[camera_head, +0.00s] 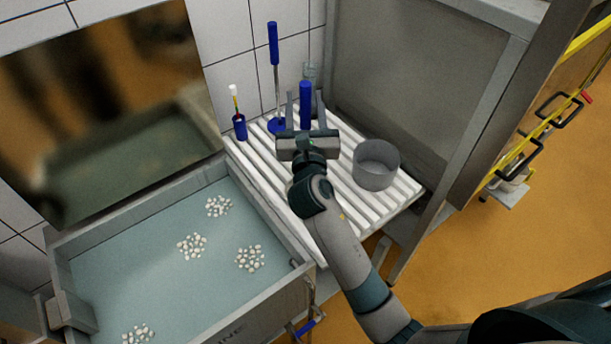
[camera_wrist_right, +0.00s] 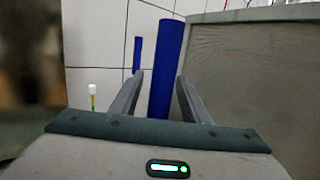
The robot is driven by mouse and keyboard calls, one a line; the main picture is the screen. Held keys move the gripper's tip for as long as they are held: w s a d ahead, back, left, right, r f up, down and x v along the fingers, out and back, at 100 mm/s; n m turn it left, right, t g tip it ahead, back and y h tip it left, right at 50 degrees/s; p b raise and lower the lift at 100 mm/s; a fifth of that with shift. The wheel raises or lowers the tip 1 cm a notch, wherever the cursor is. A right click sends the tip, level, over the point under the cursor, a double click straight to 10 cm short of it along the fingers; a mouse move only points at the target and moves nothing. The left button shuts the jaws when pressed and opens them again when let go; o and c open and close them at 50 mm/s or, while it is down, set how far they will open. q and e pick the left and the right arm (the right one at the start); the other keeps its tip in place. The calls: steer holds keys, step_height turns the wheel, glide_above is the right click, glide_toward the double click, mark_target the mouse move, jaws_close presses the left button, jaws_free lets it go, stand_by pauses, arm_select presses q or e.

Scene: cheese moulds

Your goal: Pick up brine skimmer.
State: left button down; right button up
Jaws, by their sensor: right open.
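My right gripper (camera_head: 305,103) is open over the white slatted rack. A thick upright blue handle (camera_head: 305,112) stands between its fingers. In the right wrist view this handle (camera_wrist_right: 166,65) rises between the two fingertips (camera_wrist_right: 160,95), with a visible gap on each side. Its lower end is hidden behind the gripper, so I cannot tell what tool head it has. A second tool, with a blue handle (camera_head: 273,44), metal rod and blue disc foot (camera_head: 276,126), stands just left; its handle (camera_wrist_right: 137,54) shows in the right wrist view. I cannot tell for certain which is the brine skimmer.
A brine tank (camera_head: 150,275) with white clumps is left. Grey panel (camera_head: 415,75) stands close right.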

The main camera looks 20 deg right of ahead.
jaws_close()
stand_by(1.4)
